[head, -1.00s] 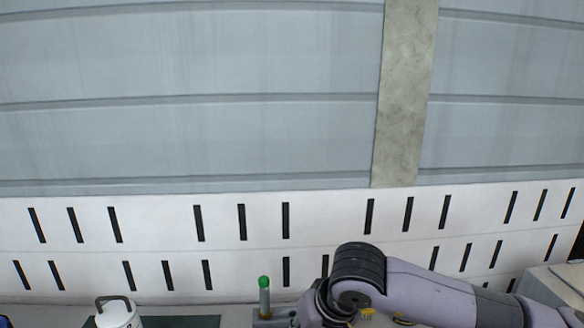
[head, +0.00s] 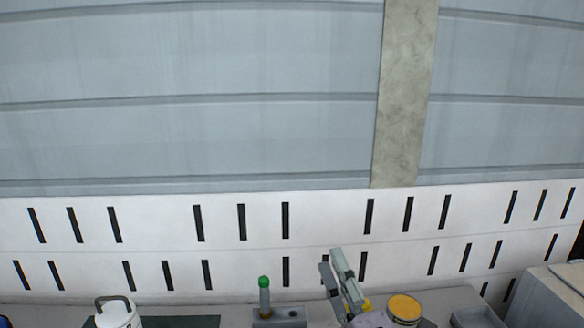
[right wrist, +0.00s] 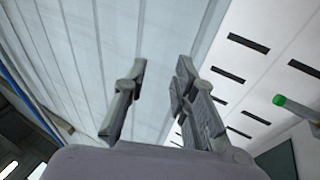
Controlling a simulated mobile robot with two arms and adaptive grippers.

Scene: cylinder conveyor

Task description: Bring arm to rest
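My right gripper (head: 331,261) points up at the bottom of the head view, just right of the middle. In the right wrist view its two fingers (right wrist: 161,70) stand apart with nothing between them, so it is open and empty. In the head view it is to the right of a green-topped grey cylinder (head: 264,297) that stands upright in a grey holder (head: 291,315). The cylinder's green end (right wrist: 279,100) also shows at the right of the right wrist view, apart from the fingers. My left gripper is out of view.
A white container with a handle (head: 115,314) stands at the lower left by a dark flat surface (head: 190,321). A round yellow-topped thing (head: 404,307) and a grey tray (head: 476,303) are right of the gripper. A large grey box (head: 555,294) stands far right. A slotted white wall is behind.

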